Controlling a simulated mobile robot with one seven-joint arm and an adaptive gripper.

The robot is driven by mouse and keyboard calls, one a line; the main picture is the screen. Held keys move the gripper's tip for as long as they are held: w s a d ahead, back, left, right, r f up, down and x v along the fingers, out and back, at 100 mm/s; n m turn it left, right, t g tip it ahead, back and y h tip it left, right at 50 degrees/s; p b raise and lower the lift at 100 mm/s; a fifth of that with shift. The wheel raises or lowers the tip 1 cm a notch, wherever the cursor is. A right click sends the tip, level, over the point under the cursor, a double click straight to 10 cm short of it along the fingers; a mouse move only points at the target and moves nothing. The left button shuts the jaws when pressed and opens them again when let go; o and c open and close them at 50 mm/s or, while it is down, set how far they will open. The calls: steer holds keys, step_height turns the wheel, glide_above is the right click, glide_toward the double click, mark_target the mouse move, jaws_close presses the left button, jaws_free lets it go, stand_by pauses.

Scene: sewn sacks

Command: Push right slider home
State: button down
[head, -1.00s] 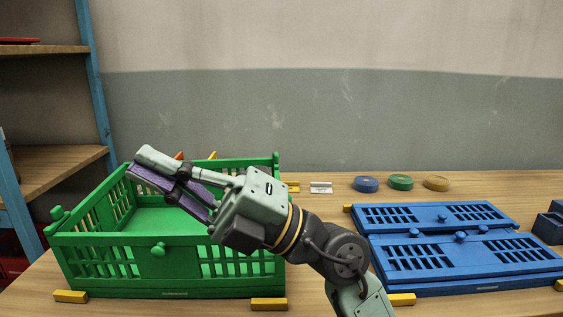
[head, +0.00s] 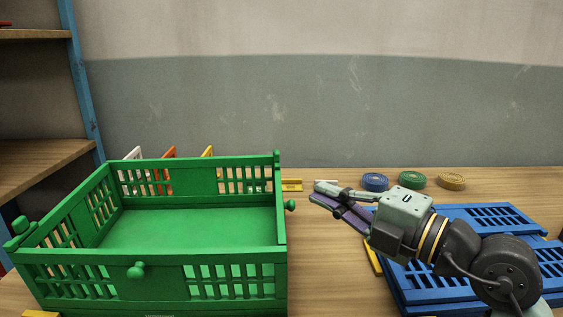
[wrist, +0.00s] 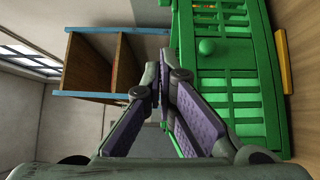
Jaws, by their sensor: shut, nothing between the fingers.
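A green slatted crate (head: 160,290) stands on the table at left in the head view, with walls up and an empty floor. A green knob (head: 290,205) sticks out from its right side. Another knob (head: 137,270) is on the front wall, and a green latch-like part (head: 18,236) is at the left end. My gripper (head: 315,191) is shut and empty, just right of the crate, pointing left with its tips close to the right knob in the picture. Whether they touch is unclear. The wrist view shows the crate wall and one knob (wrist: 206,46) beside the closed fingers (wrist: 157,78).
A blue folded-flat crate (head: 500,218) lies at right, partly behind my arm. White, orange and yellow panels stand behind the green crate. A shelf (head: 45,160) is at left.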

mark_target(280, 187)
steer(key=shift+a, duration=0.1)
steer(key=p+x, duration=0.2)
steer(key=x, duration=0.3)
steer(key=p+x, duration=0.2)
steer(key=x, duration=0.3)
steer(key=shift+w+a+r, duration=0.15)
steer(key=shift+w+r, duration=0.05)
steer(key=shift+r, duration=0.05)
steer(key=shift+w+p, duration=0.65)
steer(key=shift+w, duration=0.55)
steer(key=shift+w+f, duration=0.15)
steer(key=shift+w, duration=0.45)
steer(key=shift+w, duration=0.1)
steer(key=shift+w, duration=0.8)
steer(key=shift+r, duration=0.3)
steer(key=shift+f, duration=0.2)
